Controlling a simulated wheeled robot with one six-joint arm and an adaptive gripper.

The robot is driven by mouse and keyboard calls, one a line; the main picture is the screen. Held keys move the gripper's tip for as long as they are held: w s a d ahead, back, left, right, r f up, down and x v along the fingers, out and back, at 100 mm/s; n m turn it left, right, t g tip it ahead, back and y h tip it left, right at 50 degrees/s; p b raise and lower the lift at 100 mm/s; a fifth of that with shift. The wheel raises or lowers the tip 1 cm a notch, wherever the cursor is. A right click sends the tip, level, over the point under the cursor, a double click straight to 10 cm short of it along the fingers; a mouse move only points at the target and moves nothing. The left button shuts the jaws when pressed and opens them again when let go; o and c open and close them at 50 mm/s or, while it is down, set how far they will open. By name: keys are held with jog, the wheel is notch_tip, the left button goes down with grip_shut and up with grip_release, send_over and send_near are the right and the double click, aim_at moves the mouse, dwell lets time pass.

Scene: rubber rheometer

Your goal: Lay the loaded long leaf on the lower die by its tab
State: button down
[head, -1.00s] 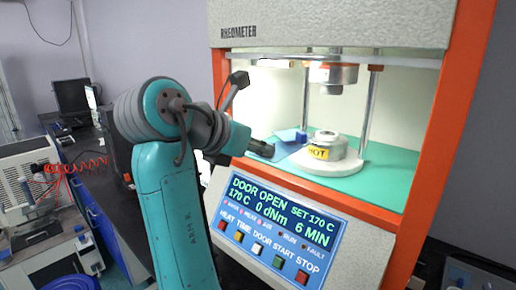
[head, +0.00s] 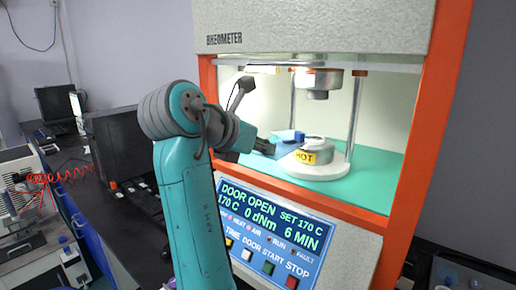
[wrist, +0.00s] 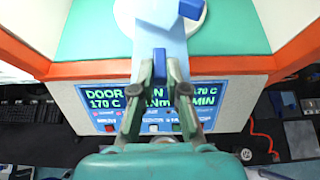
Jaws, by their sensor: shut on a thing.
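My gripper (wrist: 160,72) is shut on the blue tab (wrist: 160,62) of the long leaf. The leaf (wrist: 161,40) is a pale blue flat strip reaching away from the fingers into the open rheometer. In the head view my gripper (head: 264,147) is at the left of the chamber, and the leaf (head: 284,149) points toward the lower die (head: 317,146). The die is a metal cylinder with a yellow HOT label on a white round base. A darker blue block (head: 290,136) shows by the leaf; I cannot tell whether it rests on it. Contact between leaf and die is unclear.
The upper die (head: 317,80) hangs above the lower die, with a gap between them. Metal posts (head: 355,115) flank the dies. The orange frame (head: 425,130) edges the opening. The control panel (head: 270,228) reads DOOR OPEN. Green floor (head: 375,170) is clear at the right.

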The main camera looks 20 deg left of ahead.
aim_at(291, 135)
jog(key=shift+w+d, duration=0.8)
jog(key=shift+w, duration=1.4)
jog(key=shift+w+d, duration=0.85)
jog(key=shift+w, duration=1.4)
jog(key=shift+w+d, duration=0.8)
jog(key=shift+w, duration=1.4)
jog(key=shift+f, duration=0.9)
jog(key=c, duration=1.1)
grip_release()
jog(key=shift+s+a+r, duration=0.15)
jog(key=shift+s+a, duration=0.55)
jog(key=shift+s, duration=1.2)
jog(key=shift+s+a+r, duration=0.15)
jog(key=shift+s+a, duration=0.55)
jog(key=shift+s, duration=1.2)
jog(key=shift+s+a+r, duration=0.15)
jog(key=shift+s+a, duration=0.55)
jog(key=shift+s, duration=1.2)
